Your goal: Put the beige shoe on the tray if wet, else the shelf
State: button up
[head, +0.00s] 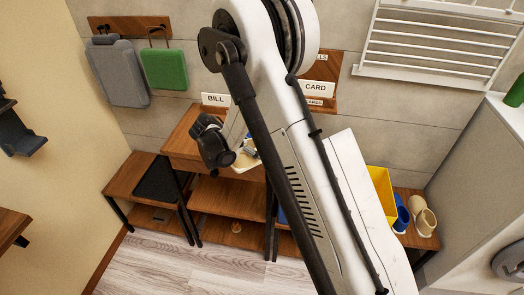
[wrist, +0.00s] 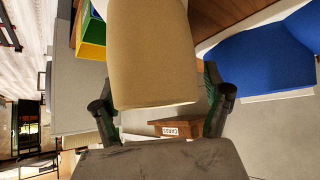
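A beige shoe (head: 424,220) stands on a low wooden bench at the right in the head view, beside a blue shoe (head: 402,218). In the wrist view a beige, shoe-like form (wrist: 155,60) fills the space between the fingers of my gripper (wrist: 163,88); a finger is close on each side, and I cannot tell whether they press on it. A blue thing (wrist: 255,60) shows to its right. My arm hides the middle of the head view, and I do not make out the fingers there. I cannot see whether the shoe is wet.
A yellow bin (head: 381,188) stands beside the shoes, partly behind my arm. Wooden shelving (head: 225,228) and a bench with a black mat (head: 157,180) are at the left. A white rack (head: 435,45) hangs on the wall. A grey cabinet (head: 475,165) bounds the right; floor shows in front.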

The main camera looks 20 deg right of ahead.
jog(key=c, duration=1.5)
jog(key=shift+o, duration=0.2)
jog(key=shift+r, duration=0.1)
